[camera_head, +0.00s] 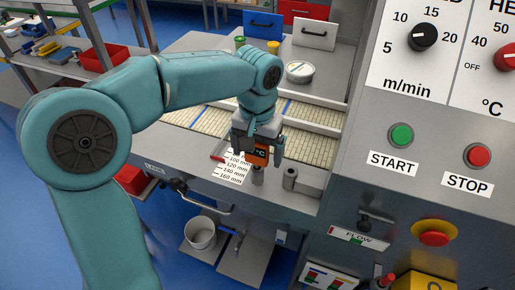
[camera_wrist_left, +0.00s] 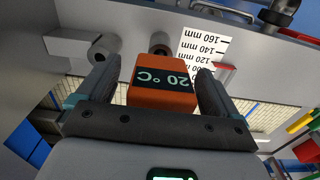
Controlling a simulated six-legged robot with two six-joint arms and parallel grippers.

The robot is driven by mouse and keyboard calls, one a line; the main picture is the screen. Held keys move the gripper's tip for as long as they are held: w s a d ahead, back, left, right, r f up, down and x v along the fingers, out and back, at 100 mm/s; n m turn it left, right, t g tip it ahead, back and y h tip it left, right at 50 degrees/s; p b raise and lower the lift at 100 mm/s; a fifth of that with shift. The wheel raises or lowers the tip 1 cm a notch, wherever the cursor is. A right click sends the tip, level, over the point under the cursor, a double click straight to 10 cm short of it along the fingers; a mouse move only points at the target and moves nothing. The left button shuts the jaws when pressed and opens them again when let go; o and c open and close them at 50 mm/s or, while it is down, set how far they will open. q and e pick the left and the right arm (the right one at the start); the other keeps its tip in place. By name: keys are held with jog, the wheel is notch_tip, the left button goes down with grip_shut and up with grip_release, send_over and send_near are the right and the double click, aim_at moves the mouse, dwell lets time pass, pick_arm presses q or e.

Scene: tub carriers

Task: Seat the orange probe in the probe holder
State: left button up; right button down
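The orange probe (camera_head: 261,152), a block with a dark display reading in °C, is between the fingers of my left gripper (camera_head: 259,154). In the left wrist view the probe (camera_wrist_left: 163,98) has a visible gap to the finger on its left; the finger on its right is very close. My left gripper (camera_wrist_left: 155,85) looks open around it. A grey upright tube (camera_head: 258,176) stands directly below the probe; whether the probe touches it I cannot tell. A second grey tube (camera_head: 290,178) with a dark hole stands to its right. Which tube is the probe holder is unclear. My right gripper is not in view.
A white mm scale label (camera_head: 233,167) with a red pointer lies left of the tubes. A beige belt (camera_head: 205,123) runs behind. The control panel (camera_head: 445,140) stands close on the right.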

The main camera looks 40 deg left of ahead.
pick_arm(q)
jog(key=shift+r, duration=0.1)
notch_tip(320, 180, up, 16)
jog(key=p, duration=0.2)
dwell(0.3)
jog(key=shift+s, duration=0.25)
dwell(0.4)
